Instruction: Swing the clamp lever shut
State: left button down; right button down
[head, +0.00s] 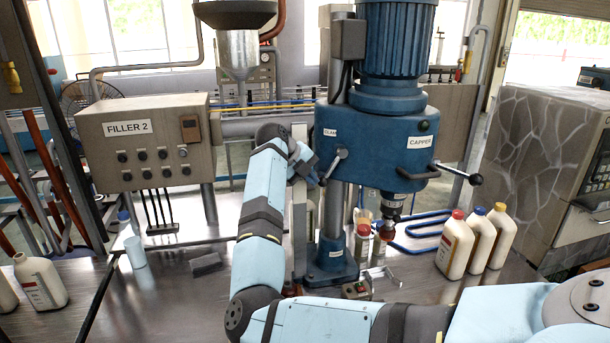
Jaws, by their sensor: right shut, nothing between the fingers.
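The blue capper (378,150) stands in the middle on a thick post. A label that seems to read CLAMP is on its left side. My right arm comes in from the lower right and bends up left of the capper. My right gripper (318,180) is shut and empty, close to the lever's lower end. I cannot tell whether it touches the lever. Its fingers are small and partly hidden by the wrist. My left gripper is out of view.
Three white bottles (455,246) with red, blue and yellow caps stand to the right. The FILLER 2 box (145,140) is at left.

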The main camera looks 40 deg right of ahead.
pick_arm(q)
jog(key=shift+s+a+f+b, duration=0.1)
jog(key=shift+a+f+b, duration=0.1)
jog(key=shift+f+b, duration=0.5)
pick_arm(e)
jog(key=shift+s+d+f+g+h, duration=0.3)
jog(key=shift+d+f+g+h, duration=0.15)
jog(key=shift+h, duration=0.15)
